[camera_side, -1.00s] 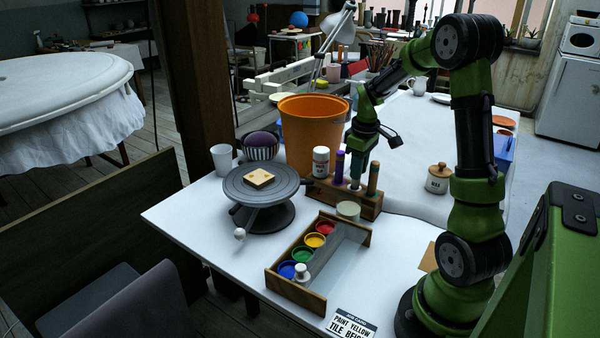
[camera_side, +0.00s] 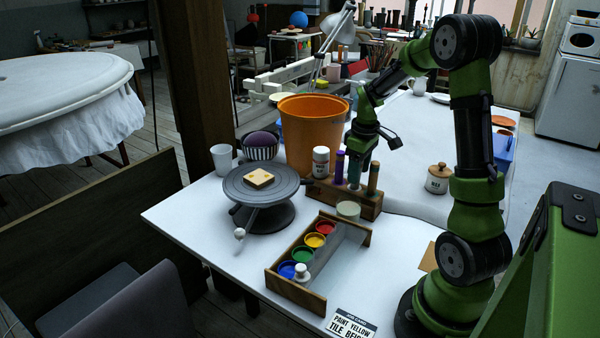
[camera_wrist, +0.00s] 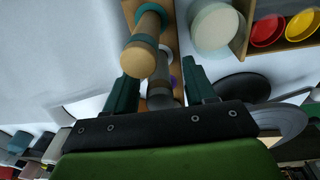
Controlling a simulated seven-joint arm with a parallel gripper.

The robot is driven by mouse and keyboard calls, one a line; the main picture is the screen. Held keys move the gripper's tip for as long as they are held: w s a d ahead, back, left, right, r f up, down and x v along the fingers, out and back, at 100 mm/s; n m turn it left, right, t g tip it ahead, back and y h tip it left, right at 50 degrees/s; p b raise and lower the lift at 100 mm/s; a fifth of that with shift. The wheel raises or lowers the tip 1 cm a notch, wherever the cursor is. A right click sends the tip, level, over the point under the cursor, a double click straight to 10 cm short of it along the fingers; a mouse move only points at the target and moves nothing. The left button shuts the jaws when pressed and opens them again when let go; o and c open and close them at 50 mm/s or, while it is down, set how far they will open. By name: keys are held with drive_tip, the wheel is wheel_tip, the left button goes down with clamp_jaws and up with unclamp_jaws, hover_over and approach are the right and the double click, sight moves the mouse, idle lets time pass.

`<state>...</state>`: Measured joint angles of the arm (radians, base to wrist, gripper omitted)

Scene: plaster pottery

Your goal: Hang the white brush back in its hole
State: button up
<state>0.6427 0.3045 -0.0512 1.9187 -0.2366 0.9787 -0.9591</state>
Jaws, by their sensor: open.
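A wooden brush rack (camera_side: 322,192) stands on the white table. A pale grey-white handle, which looks like the white brush (camera_side: 354,184), stands upright in the rack, between a purple handle (camera_side: 339,167) and a wooden-topped handle (camera_side: 373,179). My gripper (camera_side: 360,163) is above the rack, pointing down, close over the pale handle. In the wrist view my gripper (camera_wrist: 163,95) is open, with a dark green finger on each side of the pale handle's end (camera_wrist: 161,90). The lower part of the brush and its hole are hidden.
A white-lidded jar (camera_side: 320,162) is at the rack's left end, with an orange bucket (camera_side: 312,125) behind it. The turntable (camera_side: 252,190) holds a beige tile (camera_side: 259,178). A paint tray (camera_side: 318,245) lies in front.

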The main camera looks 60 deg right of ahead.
wheel_tip(320, 180, up, 16)
drive_tip(key=s, duration=0.1)
drive_tip(key=s+a+f+m+t+y, duration=0.1)
drive_tip(key=s+a+m+t, duration=0.1)
drive_tip(key=a, duration=1.2)
drive_tip(key=s+a+f+m+t+y, duration=0.1)
drive_tip(key=s+a+t, duration=0.3)
drive_tip(key=a, duration=1)
drive_tip(key=shift+s+a+f+m+y, duration=0.15)
drive_tip(key=shift+a+m+y, duration=0.15)
drive_tip(key=shift+m, duration=0.2)
